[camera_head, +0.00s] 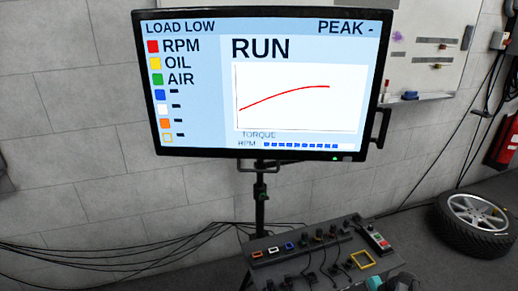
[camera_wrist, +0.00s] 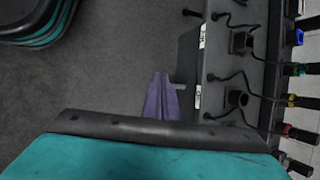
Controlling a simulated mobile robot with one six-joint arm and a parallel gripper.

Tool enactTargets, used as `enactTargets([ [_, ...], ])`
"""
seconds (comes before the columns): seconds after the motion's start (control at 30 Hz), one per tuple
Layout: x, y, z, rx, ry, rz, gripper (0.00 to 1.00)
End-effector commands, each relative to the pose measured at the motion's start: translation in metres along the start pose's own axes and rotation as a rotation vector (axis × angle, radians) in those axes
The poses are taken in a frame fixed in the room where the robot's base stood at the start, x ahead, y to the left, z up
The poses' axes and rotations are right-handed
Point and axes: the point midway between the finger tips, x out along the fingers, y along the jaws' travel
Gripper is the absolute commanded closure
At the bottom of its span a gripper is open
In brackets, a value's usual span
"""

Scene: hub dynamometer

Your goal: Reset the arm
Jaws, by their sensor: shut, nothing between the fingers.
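My gripper (camera_wrist: 161,85) shows in the wrist view as two purple fingers pressed together, shut with nothing between them. It points out over bare grey floor, just left of the control console (camera_wrist: 216,95). I cannot tell how high it is above the floor. In the head view, a teal and dark part of my arm shows at the bottom edge, in front of the console (camera_head: 290,262). My fingers cannot be made out there.
The console carries plugs, cables and coloured connectors. A monitor (camera_head: 190,100) on a stand reads "LOAD LOW", "RUN" and "PEAK -". A wheel (camera_head: 478,222) lies at the right, below a red fire extinguisher (camera_head: 505,143). Cables (camera_head: 110,258) run along the wall's foot.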

Motion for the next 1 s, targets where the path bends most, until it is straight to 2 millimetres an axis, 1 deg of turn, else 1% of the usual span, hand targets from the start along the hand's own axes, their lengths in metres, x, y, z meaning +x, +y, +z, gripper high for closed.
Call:
enactTargets([
  [0.03,0.014,0.005,0.016,-0.039,-0.011,0.035,1.0],
  [0.2,0.053,0.024,0.056,-0.167,-0.039,0.147,1.0],
  [0.37,0.084,0.046,0.091,-0.292,-0.067,0.25,1.0],
  [0.5,0.106,0.068,0.121,-0.405,-0.094,0.339,1.0],
  [0.7,0.13,0.103,0.159,-0.569,-0.135,0.465,1.0],
  [1.0,0.151,0.161,0.205,-0.825,-0.202,0.653,1.0],
])
